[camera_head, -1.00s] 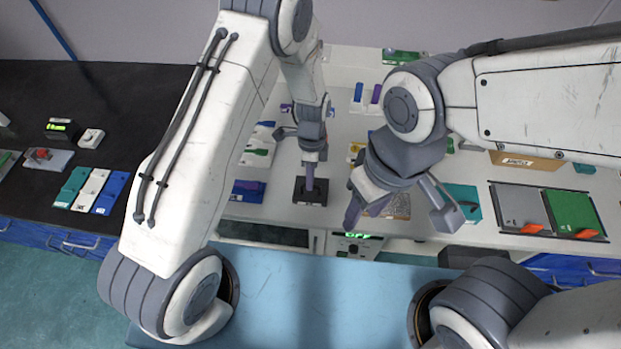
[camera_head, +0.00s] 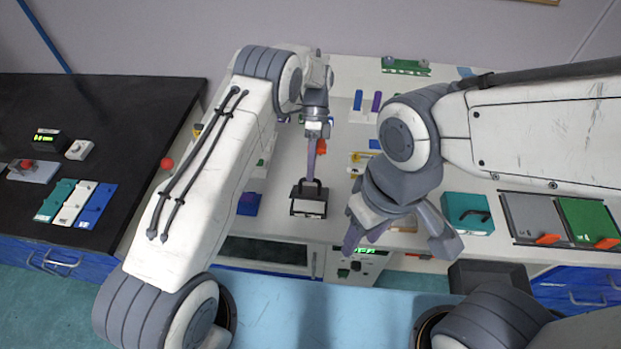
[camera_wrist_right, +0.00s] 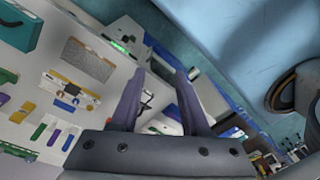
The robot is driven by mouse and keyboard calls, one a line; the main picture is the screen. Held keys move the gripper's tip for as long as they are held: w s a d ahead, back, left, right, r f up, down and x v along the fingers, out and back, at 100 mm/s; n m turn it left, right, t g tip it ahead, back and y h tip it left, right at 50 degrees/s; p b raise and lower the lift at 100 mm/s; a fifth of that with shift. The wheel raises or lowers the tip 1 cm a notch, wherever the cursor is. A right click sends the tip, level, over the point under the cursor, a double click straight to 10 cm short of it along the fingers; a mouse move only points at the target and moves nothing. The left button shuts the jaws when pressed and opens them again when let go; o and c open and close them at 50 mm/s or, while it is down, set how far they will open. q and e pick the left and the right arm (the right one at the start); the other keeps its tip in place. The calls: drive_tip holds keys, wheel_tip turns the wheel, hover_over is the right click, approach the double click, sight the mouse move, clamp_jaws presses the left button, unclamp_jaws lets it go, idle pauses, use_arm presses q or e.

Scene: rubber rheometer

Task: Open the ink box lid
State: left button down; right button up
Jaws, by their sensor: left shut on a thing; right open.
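The ink box (camera_head: 308,209) is a small black box with a pale area showing, on the white bench in the middle of the head view. Its black lid (camera_head: 300,189) appears raised at the far side, with a loop-like top part. My left gripper (camera_head: 311,179) points down from above and is shut on the lid at its top; the exact grip is small and partly hidden. My right gripper (camera_head: 400,243) is open and empty, to the right of the box. Its two fingers stand apart in the right wrist view (camera_wrist_right: 159,76). The ink box is not clear in that view.
A teal box (camera_head: 467,213) with a dark handle stands to the right on the bench. Grey and green panels (camera_head: 588,222) lie further right. A blue-purple block (camera_head: 249,204) is left of the ink box. A device with a green display (camera_head: 363,251) sits in front.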

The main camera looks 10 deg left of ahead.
drive_tip(key=shift+f+b, duration=0.3)
drive_tip(key=shift+f, duration=0.25)
